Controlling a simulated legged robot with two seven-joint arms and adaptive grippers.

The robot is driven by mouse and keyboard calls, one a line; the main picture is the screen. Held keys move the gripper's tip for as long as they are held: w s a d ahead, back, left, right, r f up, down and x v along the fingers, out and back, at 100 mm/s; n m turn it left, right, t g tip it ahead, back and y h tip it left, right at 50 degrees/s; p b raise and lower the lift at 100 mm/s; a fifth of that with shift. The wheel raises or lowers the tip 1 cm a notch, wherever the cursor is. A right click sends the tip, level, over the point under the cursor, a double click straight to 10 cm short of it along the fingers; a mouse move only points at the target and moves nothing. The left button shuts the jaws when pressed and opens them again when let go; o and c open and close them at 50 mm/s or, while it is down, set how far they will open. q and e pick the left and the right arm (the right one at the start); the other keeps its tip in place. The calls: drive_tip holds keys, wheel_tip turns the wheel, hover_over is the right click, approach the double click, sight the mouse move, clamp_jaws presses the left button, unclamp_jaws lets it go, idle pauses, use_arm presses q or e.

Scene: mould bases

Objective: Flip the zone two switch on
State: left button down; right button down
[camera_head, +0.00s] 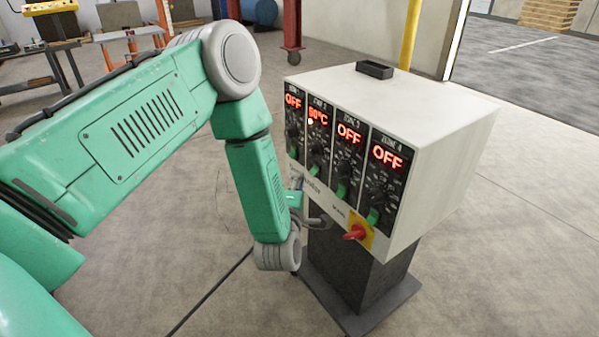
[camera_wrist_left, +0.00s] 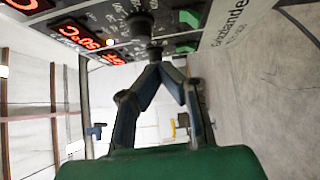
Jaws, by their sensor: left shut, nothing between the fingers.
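The white control box (camera_head: 440,130) has several black zone panels on its front. The zone two panel (camera_head: 318,145) is second from the left, with a lit red 50°C display (camera_head: 318,116) and a small yellow light below it. Its green switch (camera_head: 314,170) is at the panel's bottom. In the left wrist view the 50°C display (camera_wrist_left: 80,33) is at top left. My left gripper (camera_wrist_left: 160,66) is shut and empty, its fingertips close to the panel face below a black knob (camera_wrist_left: 140,22). In the head view it is partly hidden beside the box. My right gripper is out of view.
The other zone displays read OFF, including zone 4 (camera_head: 387,157). A red rotary switch (camera_head: 355,232) on a yellow plate sits at the lower front. The box stands on a dark pedestal (camera_head: 350,270). A black tray (camera_head: 375,70) lies on top. The floor at right is clear.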

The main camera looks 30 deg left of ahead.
use_arm(q)
drive_tip(key=v, duration=0.2)
drive_tip(key=r+v, duration=0.1)
drive_tip(key=v, duration=0.1)
drive_tip(key=shift+s+a+p, duration=0.1)
drive_tip(key=shift+s+p, duration=0.05)
drive_tip(key=shift+p, duration=0.2)
drive_tip(key=shift+f, duration=0.1)
drive_tip(key=s+d+f+m+g+h+p, duration=0.1)
drive_tip(key=s+d+f+m+g+h, duration=0.25)
drive_tip(key=s+f+m, duration=0.3)
drive_tip(key=s+d+f+m+g+h+p, duration=0.1)
drive_tip(key=s+d+f+m+g+h, duration=0.15)
drive_tip(key=s+f+m+g, duration=0.4)
drive_tip(key=s+a+f+m+g+p, duration=0.1)
drive_tip(key=s+m+g, duration=0.5)
drive_tip(key=s, duration=1.2)
drive_tip(key=m, duration=0.4)
drive_tip(key=shift+s+a+f+h, duration=0.2)
drive_tip(key=shift+a+f+h, duration=0.1)
drive_tip(key=shift+a+h, duration=0.1)
